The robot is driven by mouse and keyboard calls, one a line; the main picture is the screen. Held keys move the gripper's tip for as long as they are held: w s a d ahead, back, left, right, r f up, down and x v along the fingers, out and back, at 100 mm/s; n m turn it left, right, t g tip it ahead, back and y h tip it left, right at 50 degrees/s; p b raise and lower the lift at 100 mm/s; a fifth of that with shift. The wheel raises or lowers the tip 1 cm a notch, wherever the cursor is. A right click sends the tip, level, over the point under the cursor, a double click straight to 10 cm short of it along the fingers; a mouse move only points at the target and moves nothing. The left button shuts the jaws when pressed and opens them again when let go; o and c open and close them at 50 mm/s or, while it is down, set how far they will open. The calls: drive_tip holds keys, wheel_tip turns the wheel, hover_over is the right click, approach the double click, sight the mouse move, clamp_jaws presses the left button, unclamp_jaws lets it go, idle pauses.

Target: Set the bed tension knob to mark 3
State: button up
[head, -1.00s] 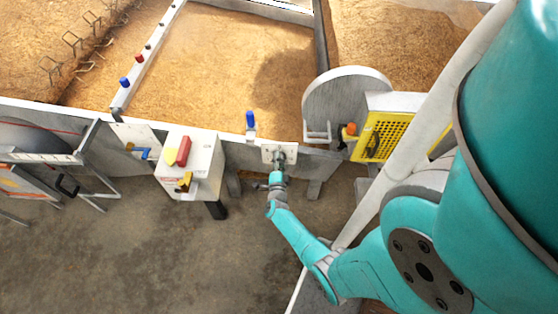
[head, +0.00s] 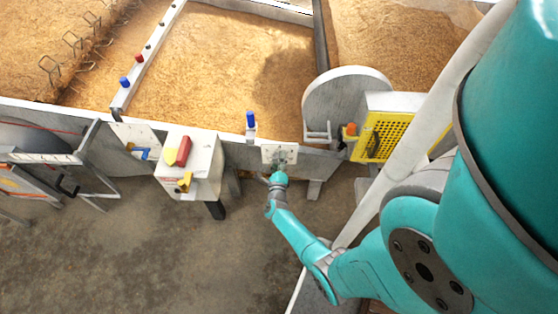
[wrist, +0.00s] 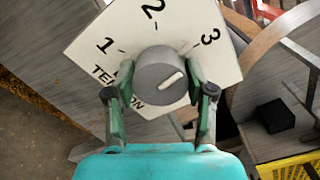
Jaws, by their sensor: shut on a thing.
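The grey round tension knob (wrist: 158,82) sits on a white plate (wrist: 85,50) marked 1, 2, 3 and "TENSION" in the wrist view. Its white pointer line slants up and right, toward the side of mark 3 (wrist: 209,37). Exact alignment with that mark's tick is hard to tell. My gripper (wrist: 158,76) is shut on the knob, one finger at its left side and one at its right. In the head view the plate (head: 270,150) is on the grey frame wall; my wrist covers much of the knob and fingers there.
A white control box (head: 205,160) with red and yellow parts stands left of the plate. A blue-topped post (head: 250,120) rises behind it. A grey disc (head: 335,95) and a yellow perforated guard (head: 390,135) are close on the right. The floor (head: 150,250) in front is open.

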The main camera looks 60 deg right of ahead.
drive_tip(key=shift+s+m, duration=0.1)
drive_tip(key=shift+m, duration=0.6)
drive_tip(key=shift+f, duration=0.1)
drive_tip(key=o, duration=1.1)
drive_tip(key=shift+o, duration=0.2)
drive_tip(key=shift+a, duration=0.1)
drive_tip(key=v, duration=1.1)
drive_tip(key=shift+s+a, duration=0.15)
drive_tip(key=shift+a, duration=0.2)
drive_tip(key=shift+a, duration=0.1)
